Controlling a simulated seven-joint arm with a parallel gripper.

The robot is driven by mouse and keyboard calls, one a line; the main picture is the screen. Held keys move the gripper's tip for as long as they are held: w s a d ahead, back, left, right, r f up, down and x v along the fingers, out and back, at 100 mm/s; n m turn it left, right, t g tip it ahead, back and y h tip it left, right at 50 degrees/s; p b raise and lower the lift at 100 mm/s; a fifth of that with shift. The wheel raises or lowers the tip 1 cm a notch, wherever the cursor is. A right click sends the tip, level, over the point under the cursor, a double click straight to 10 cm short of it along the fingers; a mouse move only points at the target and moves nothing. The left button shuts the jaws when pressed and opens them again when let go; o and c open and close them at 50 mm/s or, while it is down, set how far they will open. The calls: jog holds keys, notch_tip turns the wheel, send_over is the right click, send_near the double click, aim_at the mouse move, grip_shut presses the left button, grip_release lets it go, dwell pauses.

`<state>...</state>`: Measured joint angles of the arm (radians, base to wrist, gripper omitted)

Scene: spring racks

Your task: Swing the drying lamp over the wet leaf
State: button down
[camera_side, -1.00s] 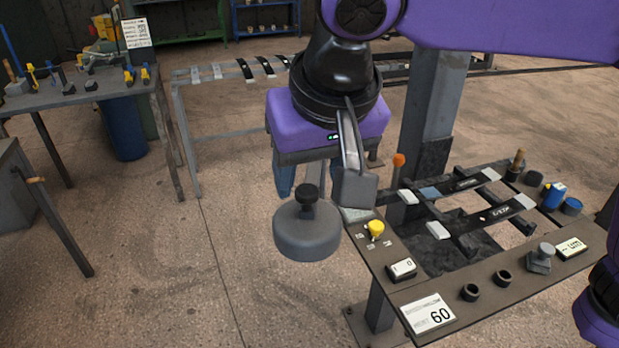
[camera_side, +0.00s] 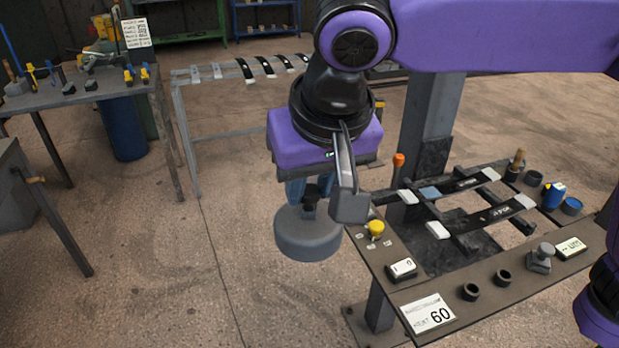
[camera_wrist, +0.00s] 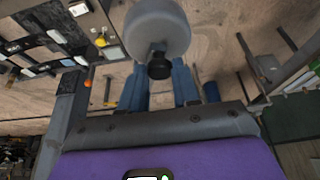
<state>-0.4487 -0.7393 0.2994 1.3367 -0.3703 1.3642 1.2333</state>
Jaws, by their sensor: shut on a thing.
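The drying lamp (camera_side: 308,236) is a grey round head with a black knob (camera_side: 310,198) on top, hanging left of the rack bench. It also shows in the wrist view (camera_wrist: 157,28). My gripper (camera_wrist: 159,74) is shut on the knob, with its blue fingers either side of it. In the side view the gripper (camera_side: 309,190) is partly hidden by a grey bracket. Two dark leaves with white ends lie across the rack: a far leaf (camera_side: 465,185) and a near leaf (camera_side: 485,217). I cannot tell which is wet. The lamp is over neither leaf.
The bench (camera_side: 452,307) carries an orange-topped lever (camera_side: 398,160), a yellow knob (camera_side: 376,228), a "60" card (camera_side: 428,314), black cups and a blue pot (camera_side: 553,195). A tool table (camera_side: 75,95) stands back left. Floor left of the lamp is clear.

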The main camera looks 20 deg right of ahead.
jog(key=d+n+g+y, duration=0.1)
jog(key=d+n+y, duration=0.2)
jog(key=d+n, duration=1.4)
jog(key=w+d+n+g+y, duration=0.1)
jog(key=w+d+n+g, duration=0.2)
jog(key=w+d, duration=1.9)
jog(key=shift+w+d+n+g, duration=0.25)
jog(key=shift+d+g, duration=0.45)
jog(key=shift+d, duration=1.35)
jog(key=shift+r+y, duration=0.15)
jog(key=shift+y, duration=0.15)
jog(key=c, duration=0.8)
grip_release()
jog(key=shift+d, duration=0.1)
jog(key=shift+s, duration=0.2)
